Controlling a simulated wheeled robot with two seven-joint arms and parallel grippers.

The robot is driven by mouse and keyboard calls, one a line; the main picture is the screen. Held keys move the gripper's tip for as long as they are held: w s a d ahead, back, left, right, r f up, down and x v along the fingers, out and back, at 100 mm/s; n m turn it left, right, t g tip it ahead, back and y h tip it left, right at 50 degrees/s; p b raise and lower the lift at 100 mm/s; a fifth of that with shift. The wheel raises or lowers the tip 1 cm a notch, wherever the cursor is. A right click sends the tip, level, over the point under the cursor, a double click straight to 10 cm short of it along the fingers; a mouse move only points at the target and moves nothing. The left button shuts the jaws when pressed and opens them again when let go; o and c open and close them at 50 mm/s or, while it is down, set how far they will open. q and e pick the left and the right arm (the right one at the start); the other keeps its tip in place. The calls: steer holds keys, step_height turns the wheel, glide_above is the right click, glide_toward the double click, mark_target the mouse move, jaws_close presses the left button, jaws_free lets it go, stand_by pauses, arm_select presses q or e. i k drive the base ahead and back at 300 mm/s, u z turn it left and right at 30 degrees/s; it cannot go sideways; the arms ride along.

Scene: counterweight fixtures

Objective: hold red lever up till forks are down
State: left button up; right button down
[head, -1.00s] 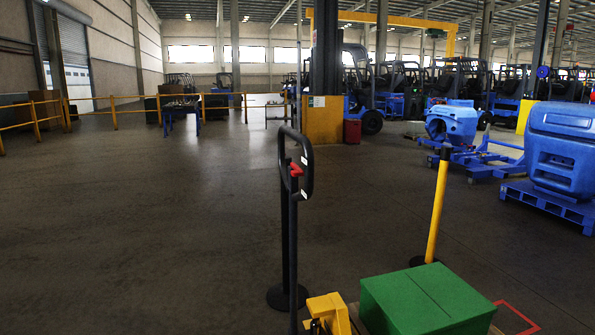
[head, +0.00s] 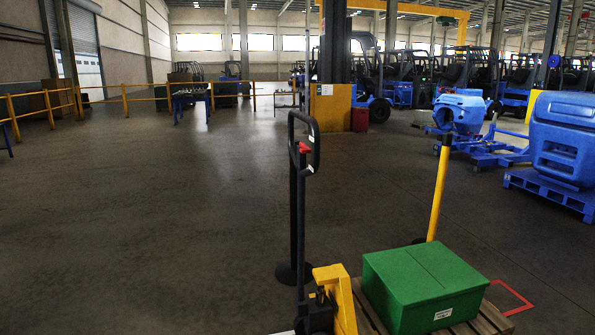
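A pallet jack stands at the lower middle of the head view. Its black loop handle (head: 317,145) is upright, with the red lever (head: 304,149) inside the loop. Its yellow body (head: 337,298) is at the bottom, next to a wooden pallet (head: 488,318) that carries a green box (head: 424,285) with a lid. The forks are hidden under the box and pallet, so their height cannot be told. Neither of my grippers is in view, and nothing touches the lever.
A black post (head: 293,225) on a round base stands just behind the handle. A yellow post (head: 439,190) stands behind the green box. A red floor outline (head: 518,298) lies right of the pallet. Blue machine parts on a blue pallet (head: 549,190) are at right. Floor at left is clear.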

mark_target(305, 149)
steer(key=z, duration=0.25)
steer(key=k, duration=0.1)
steer(key=u, duration=1.4)
steer(key=i, duration=1.7)
steer(key=z, duration=0.3)
steer(key=i, duration=1.2)
steer(key=z, duration=1.5)
steer(key=i, duration=0.3)
steer(key=z, duration=0.2)
